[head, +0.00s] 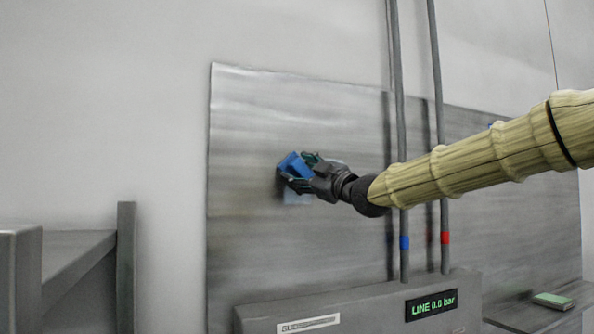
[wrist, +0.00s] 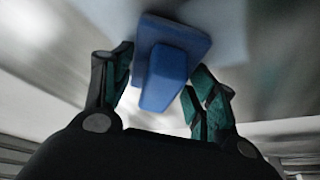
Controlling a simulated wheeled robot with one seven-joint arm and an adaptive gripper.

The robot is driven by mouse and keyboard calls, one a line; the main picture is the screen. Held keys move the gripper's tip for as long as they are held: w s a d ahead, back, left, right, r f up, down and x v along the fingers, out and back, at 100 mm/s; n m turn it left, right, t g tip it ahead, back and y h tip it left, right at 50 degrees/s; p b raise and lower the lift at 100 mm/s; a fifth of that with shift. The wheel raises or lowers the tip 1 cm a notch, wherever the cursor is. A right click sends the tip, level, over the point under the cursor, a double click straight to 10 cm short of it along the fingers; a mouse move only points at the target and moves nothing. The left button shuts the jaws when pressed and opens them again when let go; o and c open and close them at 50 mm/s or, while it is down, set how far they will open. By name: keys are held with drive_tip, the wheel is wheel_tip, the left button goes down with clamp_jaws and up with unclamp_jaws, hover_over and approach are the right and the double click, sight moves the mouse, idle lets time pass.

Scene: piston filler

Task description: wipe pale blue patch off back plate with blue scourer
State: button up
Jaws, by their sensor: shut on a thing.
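My gripper (head: 301,173) is shut on the blue scourer (head: 291,165) and holds it at the left part of the grey metal back plate (head: 250,120). In the wrist view the scourer (wrist: 165,75) sits between the teal-padded fingers of my gripper (wrist: 158,80), with its wide face toward the plate. The scourer appears at or very near the plate; exact contact is hard to tell. A pale blue patch (head: 297,198) shows on the plate just below the scourer, partly hidden by it and my gripper. It also shows pale behind the scourer in the wrist view (wrist: 228,22).
Two vertical pipes (head: 398,110) with blue and red bands stand in front of the plate, near my arm. Below is a grey machine housing with a line-pressure display (head: 431,305). A green-topped block (head: 553,300) lies on a shelf at right. A grey frame (head: 126,260) stands at left.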

drive_tip(key=shift+w+d+r+p, duration=0.1)
drive_tip(key=shift+w+d+p, duration=0.3)
drive_tip(key=shift+d, duration=0.3)
drive_tip(key=shift+w+d+r+p, duration=0.1)
drive_tip(key=shift+w+d+p, duration=0.1)
drive_tip(key=shift+d+p, duration=0.4)
drive_tip(key=shift+w+d+f, duration=0.1)
drive_tip(key=shift+w+d, duration=0.05)
drive_tip(key=shift+d, duration=0.35)
drive_tip(key=shift+d, duration=0.1)
drive_tip(key=w+d+p, duration=0.4)
drive_tip(key=d+p, duration=0.2)
drive_tip(key=d, duration=0.3)
drive_tip(key=shift+d, duration=0.4)
drive_tip(key=shift+f, duration=0.1)
drive_tip(key=shift+s+d+b, duration=0.35)
drive_tip(key=shift+s+d, duration=0.05)
drive_tip(key=shift+s, duration=0.5)
drive_tip(key=shift+s+d+b, duration=0.35)
drive_tip(key=shift+s+b, duration=0.05)
drive_tip(key=shift+s, duration=0.5)
drive_tip(key=shift+s+d+b, duration=0.35)
drive_tip(key=shift+s+d, duration=0.05)
drive_tip(key=shift+s, duration=0.5)
